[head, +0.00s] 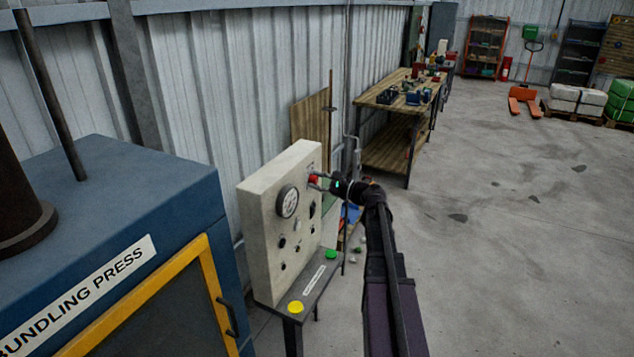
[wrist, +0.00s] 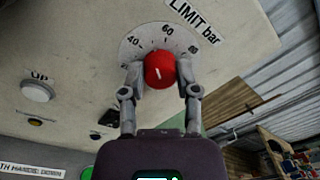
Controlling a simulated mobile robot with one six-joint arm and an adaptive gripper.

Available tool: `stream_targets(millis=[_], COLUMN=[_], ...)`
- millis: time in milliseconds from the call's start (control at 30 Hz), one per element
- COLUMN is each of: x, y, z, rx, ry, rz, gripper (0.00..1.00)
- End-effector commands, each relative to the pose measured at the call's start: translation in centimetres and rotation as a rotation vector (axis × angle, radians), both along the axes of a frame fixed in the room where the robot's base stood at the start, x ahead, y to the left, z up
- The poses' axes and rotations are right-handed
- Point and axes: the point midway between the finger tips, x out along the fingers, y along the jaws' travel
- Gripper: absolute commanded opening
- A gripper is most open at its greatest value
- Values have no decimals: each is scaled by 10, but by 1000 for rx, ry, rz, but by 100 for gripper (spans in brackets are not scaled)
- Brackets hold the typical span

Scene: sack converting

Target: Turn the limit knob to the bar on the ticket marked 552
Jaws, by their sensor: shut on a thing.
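The limit knob (wrist: 159,70) is red with a short white line on its face. It sits on a pale dial plate with a scale (wrist: 160,38) showing 40, 60 and 80, under the label LIMIT bar (wrist: 195,20). The white line looks nearly upright in the wrist view; its exact reading is hard to tell. My gripper (wrist: 160,78) is shut on the knob, one finger on each side. In the head view my gripper (head: 319,181) is at the upper right of the beige control panel (head: 262,225), with the red knob partly hidden. I cannot make out a ticket marked 552.
The panel has a round gauge (head: 287,201), and a shelf below with a yellow button (head: 296,307) and a green button (head: 331,254). The blue bundling press (head: 130,200) stands at left. A wooden workbench (head: 395,100) is behind. Open floor lies to the right.

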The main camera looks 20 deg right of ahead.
Motion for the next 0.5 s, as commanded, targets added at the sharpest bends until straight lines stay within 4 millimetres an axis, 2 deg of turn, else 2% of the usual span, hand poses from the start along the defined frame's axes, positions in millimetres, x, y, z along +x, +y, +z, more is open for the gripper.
stream_targets(millis=[67, 100, 200, 500], x=[0, 0, 0, 0], y=[1, 1, 1, 1], z=[-1, 0, 0, 0], rx=[-1, -1, -1, 0], ry=[2, 2, 2, 1], rz=[4, 4, 4, 2], gripper=[0, 50, 76, 76])
